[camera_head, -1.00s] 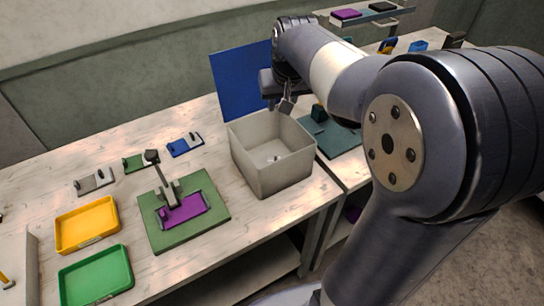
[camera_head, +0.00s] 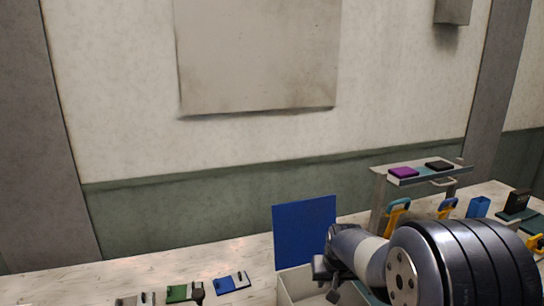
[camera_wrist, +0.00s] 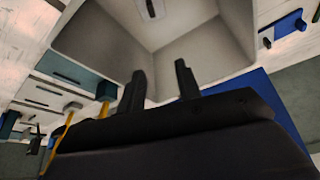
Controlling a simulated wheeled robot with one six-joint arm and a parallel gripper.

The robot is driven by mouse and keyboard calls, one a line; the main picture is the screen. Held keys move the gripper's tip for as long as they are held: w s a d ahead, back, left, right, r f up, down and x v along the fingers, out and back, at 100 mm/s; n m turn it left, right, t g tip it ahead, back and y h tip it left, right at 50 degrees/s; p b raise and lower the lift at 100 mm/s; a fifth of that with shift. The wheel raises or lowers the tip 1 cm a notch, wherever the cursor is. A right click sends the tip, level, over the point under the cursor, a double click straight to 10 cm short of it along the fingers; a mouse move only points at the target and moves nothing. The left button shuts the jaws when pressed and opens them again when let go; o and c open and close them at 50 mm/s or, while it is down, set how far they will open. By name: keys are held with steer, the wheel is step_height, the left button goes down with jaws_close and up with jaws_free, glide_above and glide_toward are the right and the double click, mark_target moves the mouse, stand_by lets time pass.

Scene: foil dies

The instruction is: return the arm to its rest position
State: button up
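My arm reaches in from the lower right of the head view. My gripper (camera_head: 328,284) hangs over the grey open box (camera_head: 293,286), in front of the blue upright panel (camera_head: 305,232). In the wrist view my gripper (camera_wrist: 162,78) has its two dark fingers apart, with nothing between them. The grey box (camera_wrist: 98,38) opens beyond the fingers. A small pale item (camera_wrist: 150,8) with a dark slot lies in it, partly cut off by the frame's top edge.
A blue die (camera_head: 232,283), a green die (camera_head: 184,293) and a grey die (camera_head: 136,299) lie on the table left of the box. A raised shelf (camera_head: 425,172) with purple and black blocks stands behind my arm. Yellow-handled tools (camera_head: 397,217) hang below it.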

step_height(320, 180, up, 5)
steer(key=shift+f+p, duration=0.1)
steer(key=shift+p, duration=1)
